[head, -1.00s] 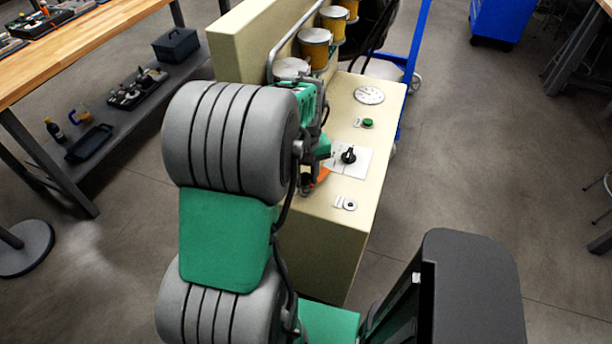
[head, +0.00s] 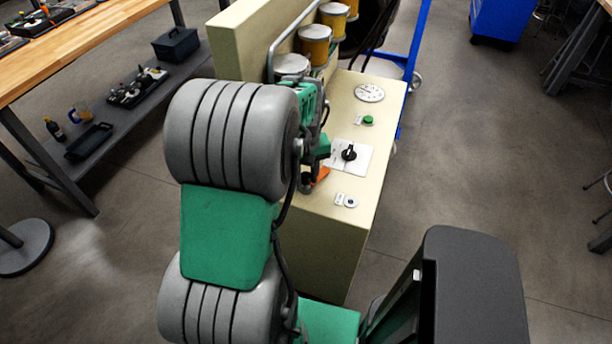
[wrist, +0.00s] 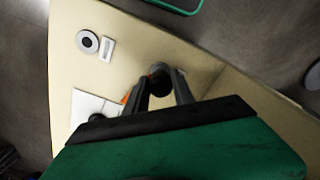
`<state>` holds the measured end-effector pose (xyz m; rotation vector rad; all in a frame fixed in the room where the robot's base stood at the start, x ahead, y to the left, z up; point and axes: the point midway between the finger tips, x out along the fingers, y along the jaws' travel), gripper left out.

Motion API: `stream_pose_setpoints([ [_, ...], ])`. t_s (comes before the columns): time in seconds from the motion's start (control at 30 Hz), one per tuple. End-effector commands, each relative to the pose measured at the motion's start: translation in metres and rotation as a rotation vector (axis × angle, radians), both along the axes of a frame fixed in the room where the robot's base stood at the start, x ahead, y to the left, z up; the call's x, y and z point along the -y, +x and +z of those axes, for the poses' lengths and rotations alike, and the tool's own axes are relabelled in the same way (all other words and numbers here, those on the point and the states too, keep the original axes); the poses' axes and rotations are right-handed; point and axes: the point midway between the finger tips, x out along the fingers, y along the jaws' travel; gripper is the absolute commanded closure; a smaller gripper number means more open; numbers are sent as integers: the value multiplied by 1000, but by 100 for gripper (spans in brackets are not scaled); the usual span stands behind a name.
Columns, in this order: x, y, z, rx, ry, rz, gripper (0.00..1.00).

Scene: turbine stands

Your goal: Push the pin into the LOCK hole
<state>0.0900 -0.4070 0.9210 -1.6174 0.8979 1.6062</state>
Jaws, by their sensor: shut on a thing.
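The LOCK hole, a round grey-ringed fitting (head: 351,202), is on the cream console top near its front edge, beside a small label plate (head: 339,199). In the wrist view the hole (wrist: 87,41) is at upper left, apart from my gripper. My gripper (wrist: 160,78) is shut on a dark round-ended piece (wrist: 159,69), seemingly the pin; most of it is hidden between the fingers. An orange piece (wrist: 125,98) shows beside the left finger; I cannot tell whether it belongs to the pin. In the head view my gripper (head: 308,184) is left of the hole, partly hidden by my arm.
The cream console (head: 328,225) also bears a black knob (head: 348,153) on a white plate, a green button (head: 368,119) and a dial (head: 369,92). Yellow canisters (head: 315,42) and a grey rail stand behind. Open floor lies to the right.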

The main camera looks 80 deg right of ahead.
Motion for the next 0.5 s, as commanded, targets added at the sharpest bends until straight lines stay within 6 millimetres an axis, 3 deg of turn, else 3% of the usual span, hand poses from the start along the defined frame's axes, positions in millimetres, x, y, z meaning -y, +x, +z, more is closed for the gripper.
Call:
stream_pose_setpoints([
  [0.03, -4, -1, -10, -1, 11, -1, 100],
  [0.27, -6, -1, -13, -3, 17, -2, 100],
  [0.3, -6, -1, -14, -2, 19, -2, 69],
  [0.5, -6, -1, -13, -2, 18, -2, 53],
])
